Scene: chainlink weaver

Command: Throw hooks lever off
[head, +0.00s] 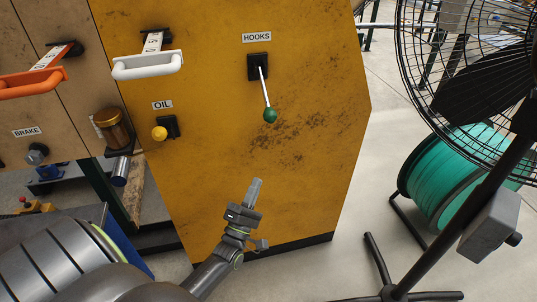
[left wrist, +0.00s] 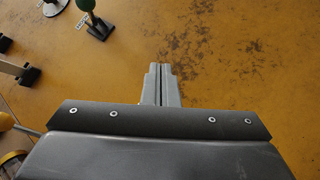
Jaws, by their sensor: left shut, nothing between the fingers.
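The HOOKS lever is a thin pale rod with a green knob (head: 270,115), on a black base (head: 258,67) below the HOOKS label (head: 257,37) on the yellow panel. The rod hangs down, leaning slightly right. In the left wrist view the green knob (left wrist: 86,4) is cut by the top edge, beside its black base (left wrist: 98,28). My left gripper (head: 257,183) is below the knob in the head view, apart from it. Its fingers (left wrist: 162,84) are closed together and empty. My right gripper is not in view.
Left of the lever are a yellow OIL knob (head: 159,133), a white handle (head: 148,65) and an orange handle (head: 32,84). A black fan (head: 470,70) and a teal cable reel (head: 445,170) stand right of the panel. The panel around my gripper is bare.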

